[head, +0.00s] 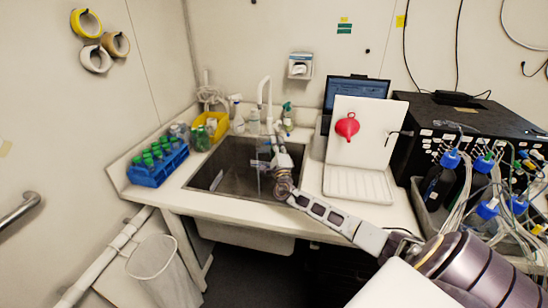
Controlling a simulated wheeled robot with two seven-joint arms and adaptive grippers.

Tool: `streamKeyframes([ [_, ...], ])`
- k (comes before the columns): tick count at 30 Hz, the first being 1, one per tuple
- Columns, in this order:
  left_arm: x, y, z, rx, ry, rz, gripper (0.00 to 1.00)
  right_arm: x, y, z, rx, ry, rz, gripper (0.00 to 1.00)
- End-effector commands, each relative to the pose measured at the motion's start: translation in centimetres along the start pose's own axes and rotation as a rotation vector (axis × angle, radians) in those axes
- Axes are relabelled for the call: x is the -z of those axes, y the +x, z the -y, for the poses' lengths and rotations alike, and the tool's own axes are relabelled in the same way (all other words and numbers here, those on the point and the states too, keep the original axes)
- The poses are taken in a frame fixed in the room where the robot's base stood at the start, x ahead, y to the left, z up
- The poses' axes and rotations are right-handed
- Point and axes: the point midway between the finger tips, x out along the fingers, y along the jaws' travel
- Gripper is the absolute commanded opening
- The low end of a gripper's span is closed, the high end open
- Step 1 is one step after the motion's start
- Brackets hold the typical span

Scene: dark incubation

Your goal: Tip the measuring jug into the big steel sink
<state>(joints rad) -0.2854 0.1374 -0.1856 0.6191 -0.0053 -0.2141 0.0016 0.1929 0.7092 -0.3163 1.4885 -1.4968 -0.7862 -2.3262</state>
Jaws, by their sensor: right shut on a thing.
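The big steel sink (222,170) is set into the white counter in the middle of the head view. My right arm reaches in from the lower right, and my right gripper (268,160) is over the right part of the sink. It is shut on a small pale, clear-looking thing, which I take to be the measuring jug (260,165). The jug is mostly hidden by the gripper and blends with the steel, so its tilt and contents cannot be told. My left gripper is not in view.
A white tap (264,95) stands behind the sink, close to my gripper. A blue rack (157,168) of green-capped tubes and a yellow bin (212,124) are on the left. A white drying board (357,140) with a red funnel (347,126) stands to the right.

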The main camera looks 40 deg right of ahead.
Motion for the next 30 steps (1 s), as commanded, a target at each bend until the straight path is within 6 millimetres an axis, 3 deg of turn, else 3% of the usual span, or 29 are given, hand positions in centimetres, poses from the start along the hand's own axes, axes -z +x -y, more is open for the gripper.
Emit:
streamKeyframes([
  [18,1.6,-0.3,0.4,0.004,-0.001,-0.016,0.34,-0.3,0.1,0.2,0.001,-0.028,0.012,0.00],
  [30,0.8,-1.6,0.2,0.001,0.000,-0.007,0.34,-1.4,0.3,0.7,0.000,-0.141,0.060,0.00],
])
